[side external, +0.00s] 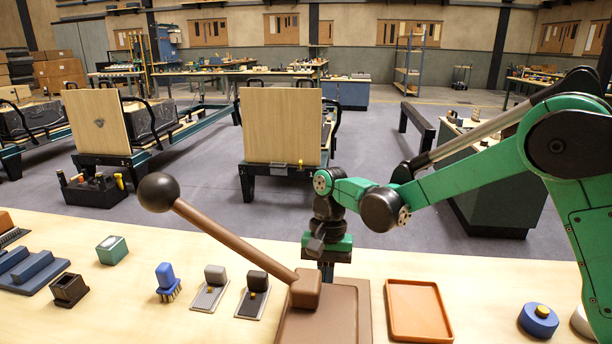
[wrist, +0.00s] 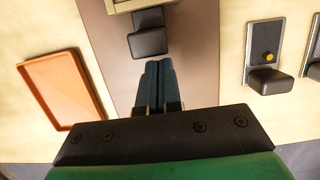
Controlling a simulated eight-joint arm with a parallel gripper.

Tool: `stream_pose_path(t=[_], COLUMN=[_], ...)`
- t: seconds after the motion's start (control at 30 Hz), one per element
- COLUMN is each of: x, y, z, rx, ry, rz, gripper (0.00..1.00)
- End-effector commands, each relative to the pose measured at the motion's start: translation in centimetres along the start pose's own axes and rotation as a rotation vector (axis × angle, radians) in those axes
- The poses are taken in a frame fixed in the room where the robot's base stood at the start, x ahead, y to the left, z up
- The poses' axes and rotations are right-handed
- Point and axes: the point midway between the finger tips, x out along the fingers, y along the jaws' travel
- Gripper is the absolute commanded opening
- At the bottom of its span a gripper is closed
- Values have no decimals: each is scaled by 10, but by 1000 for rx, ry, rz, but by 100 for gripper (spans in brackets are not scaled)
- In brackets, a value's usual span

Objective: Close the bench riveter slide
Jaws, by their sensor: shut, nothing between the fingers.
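The bench riveter has a brown base (side external: 340,318) and a long brown lever (side external: 232,237) that rises to a black ball knob (side external: 158,192). In the wrist view its brown base (wrist: 112,45) runs under my gripper. A black block (wrist: 148,40), which looks like the slide's handle, sticks out from a pale cream part at the top of that view. My gripper (wrist: 159,66) is shut and empty, its fingertips just below the black block in the picture; contact cannot be told. In the side view my gripper (side external: 327,270) points down behind the riveter, its tips hidden.
An orange tray (side external: 418,312) lies right of the riveter, with a blue round piece (side external: 538,318) further right. Two small plates with blocks (side external: 210,290) (side external: 254,296), a blue brush (side external: 167,282) and a green box (side external: 112,250) stand left. Bare bench lies between them.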

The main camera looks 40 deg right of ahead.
Motion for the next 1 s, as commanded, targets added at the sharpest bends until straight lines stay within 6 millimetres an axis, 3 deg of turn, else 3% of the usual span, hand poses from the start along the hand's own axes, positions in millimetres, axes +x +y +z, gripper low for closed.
stream_pose_path(t=[0.17, 0.33, 0.7, 1.0], x=[-2, -10, -88, -111], y=[0, 0, 0, 2], z=[-10, -42, -39, -37], rx=[3, 6, 1, -13], ry=[0, 0, 0, 11], rz=[0, -2, 0, -6], gripper=[0, 0, 0, 0])
